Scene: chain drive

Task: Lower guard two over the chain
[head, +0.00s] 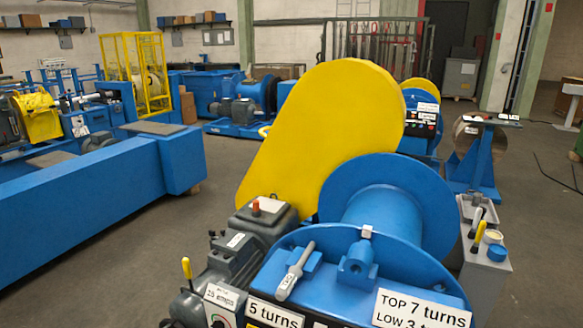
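A large yellow guard (335,135) stands upright behind the blue winch drum (385,215), slanting from a wide rounded top down to the lower left, beside a grey motor (240,245). No number shows on it, so I cannot tell whether it is guard two. No chain shows; anything behind the guard is hidden. A smaller yellow rounded cover (421,89) shows on another machine behind it. Neither of my grippers is in view.
A grey stand (485,262) with yellow-handled tools and a tray is at right. Labels reading "5 turns" (274,313) and "TOP 7 turns" (420,308) sit at the front. A long blue frame (85,205) fills the left; bare floor (225,165) lies between.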

